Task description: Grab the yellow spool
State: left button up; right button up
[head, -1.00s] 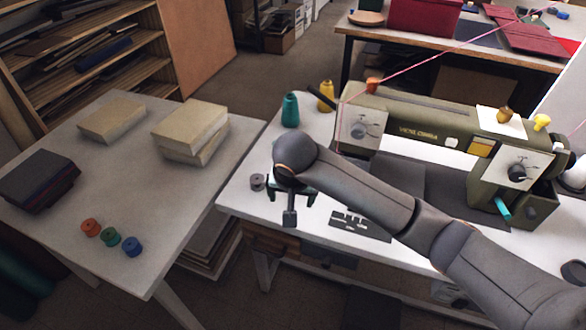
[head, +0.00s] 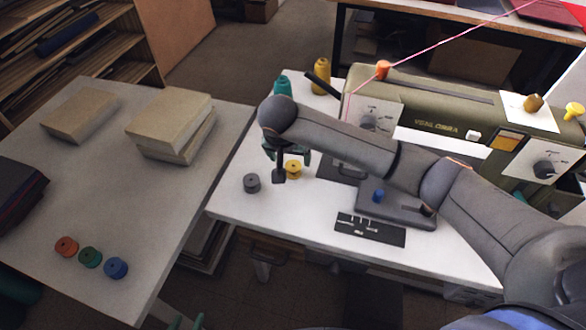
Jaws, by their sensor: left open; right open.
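The small yellow spool (head: 294,170) sits on the white sewing table, beside the grey spool (head: 252,183). My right gripper (head: 287,158), on the arm reaching in from the right, is open and pointing down right at the yellow spool. A dark gripper part covers the spool's left side. I cannot tell whether the fingers touch it or how high they are above it. Only the green tips of my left gripper (head: 187,321) show at the bottom edge, well away from the spool.
A green sewing machine (head: 437,118) stands behind my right arm. A yellow thread cone (head: 321,77) and a teal cone (head: 282,86) stand at the back. A blue spool (head: 378,195) is right of the gripper. Orange (head: 66,247), green (head: 90,257) and blue spools lie on the left table.

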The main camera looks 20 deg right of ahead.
aim_at(293, 166)
jog(key=x, duration=0.4)
jog(key=shift+s+d+f, duration=0.1)
jog(key=shift+d+f, duration=0.05)
jog(key=shift+d, duration=0.05)
jog(key=shift+w+d+f, duration=0.1)
jog(key=shift+w+f, duration=0.15)
jog(key=shift+f, duration=0.3)
jog(key=shift+c, duration=0.4)
grip_shut()
